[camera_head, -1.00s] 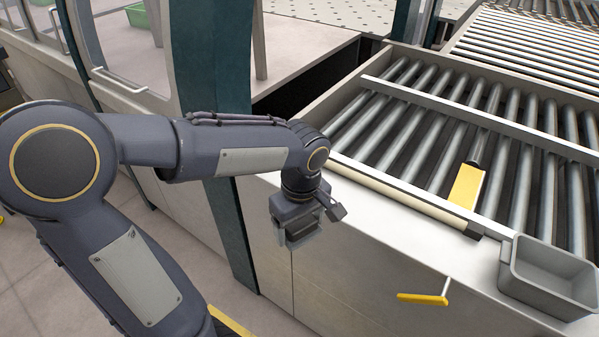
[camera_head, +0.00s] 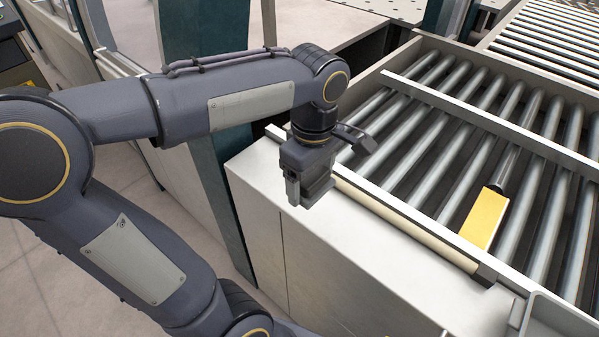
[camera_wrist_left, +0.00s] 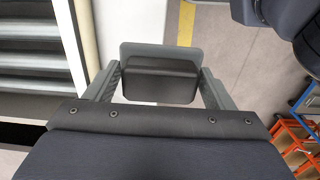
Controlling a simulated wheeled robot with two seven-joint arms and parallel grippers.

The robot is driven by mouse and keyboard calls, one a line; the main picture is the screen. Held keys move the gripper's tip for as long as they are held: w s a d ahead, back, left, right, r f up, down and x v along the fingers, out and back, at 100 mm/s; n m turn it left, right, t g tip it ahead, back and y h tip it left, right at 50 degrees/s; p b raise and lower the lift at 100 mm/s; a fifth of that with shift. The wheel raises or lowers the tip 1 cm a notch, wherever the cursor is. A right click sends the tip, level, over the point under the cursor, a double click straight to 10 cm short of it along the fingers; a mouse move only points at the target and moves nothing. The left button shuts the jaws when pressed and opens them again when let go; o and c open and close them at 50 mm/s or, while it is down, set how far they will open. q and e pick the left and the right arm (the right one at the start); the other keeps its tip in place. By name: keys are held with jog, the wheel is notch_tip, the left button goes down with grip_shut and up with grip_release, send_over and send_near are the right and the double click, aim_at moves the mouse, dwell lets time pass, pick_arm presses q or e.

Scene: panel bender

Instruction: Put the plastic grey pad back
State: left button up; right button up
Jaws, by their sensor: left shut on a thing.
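My left gripper (camera_head: 309,192) is shut on the grey pad and holds it in the air near the left end of the white ledge. In the left wrist view the pad (camera_wrist_left: 160,53) is a rounded grey plate with a darker raised block, held between the two fingers of the gripper (camera_wrist_left: 158,88). In the head view only a small grey edge of the pad shows at the jaws, hard to tell from the fingers. My right gripper is not in view.
A roller conveyor (camera_head: 440,140) with a metal rail and a yellow-ended piece (camera_head: 484,217) fills the right. A grey bin (camera_head: 540,322) is cut off at the lower right. The white ledge (camera_head: 350,265) is clear. A dark green post (camera_head: 216,190) stands behind my arm.

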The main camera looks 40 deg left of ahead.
pick_arm(q)
jog(key=w+a+f, duration=0.2)
jog(key=a, duration=0.1)
jog(key=w+a+f+p, duration=0.1)
jog(key=w+a+f, duration=0.1)
jog(key=a+f, duration=0.1)
jog(key=w+a+f, duration=0.2)
jog(key=a+f, duration=0.1)
jog(key=shift+w+a+f+p, duration=0.1)
jog(key=shift+w+a+p, duration=0.1)
jog(key=shift+p, duration=0.2)
jog(key=f, duration=0.4)
jog(key=shift+w+a, duration=0.2)
jog(key=shift+a, duration=0.05)
jog(key=shift+f, duration=0.1)
jog(key=shift+f, duration=0.15)
jog(key=o, duration=1)
